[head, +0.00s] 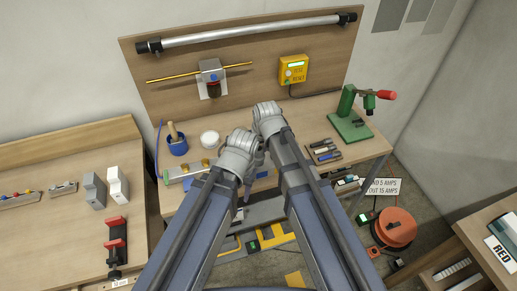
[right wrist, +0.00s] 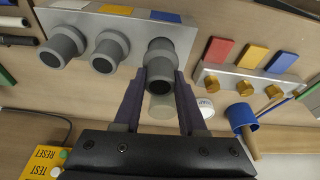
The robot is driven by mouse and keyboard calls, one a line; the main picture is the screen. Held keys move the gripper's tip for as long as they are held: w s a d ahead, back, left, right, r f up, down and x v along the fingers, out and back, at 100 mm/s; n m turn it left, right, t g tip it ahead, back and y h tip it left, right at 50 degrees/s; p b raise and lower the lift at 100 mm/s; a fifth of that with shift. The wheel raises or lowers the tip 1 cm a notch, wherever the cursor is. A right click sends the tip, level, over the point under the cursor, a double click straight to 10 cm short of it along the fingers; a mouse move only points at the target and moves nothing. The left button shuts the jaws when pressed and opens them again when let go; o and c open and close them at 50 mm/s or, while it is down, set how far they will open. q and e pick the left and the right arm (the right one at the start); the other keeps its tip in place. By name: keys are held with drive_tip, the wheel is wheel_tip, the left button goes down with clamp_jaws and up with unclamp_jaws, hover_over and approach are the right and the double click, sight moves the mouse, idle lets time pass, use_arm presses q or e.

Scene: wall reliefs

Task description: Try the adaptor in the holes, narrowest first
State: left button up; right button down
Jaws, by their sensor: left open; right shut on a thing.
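My right gripper (right wrist: 163,78) is shut on a grey round adaptor (right wrist: 160,60) in the right wrist view, with one dark finger on each side. The adaptor is in front of a pale block (right wrist: 135,22) with white, yellow and blue tags. I cannot tell whether it is seated there. Two similar grey round fittings with dark centres stand along the block to the left. A pale cylinder (right wrist: 160,105) shows between the fingers. In the head view my left gripper (head: 246,188) is open and low over the table front; its fingers are mostly hidden by the arm.
A second block (right wrist: 240,84) carries brass fittings with red, yellow and blue tags. A yellow test box (head: 294,70) hangs behind. A green press (head: 350,118) stands at the right.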

drive_tip(key=shift+f+b, duration=1.05)
drive_tip(key=shift+f, duration=0.1)
drive_tip(key=shift+c, duration=1.9)
unclamp_jaws()
drive_tip(key=shift+r, duration=0.15)
drive_tip(key=p+v, duration=0.7)
drive_tip(key=shift+s+r+p, duration=0.1)
drive_tip(key=shift+r+p, duration=0.25)
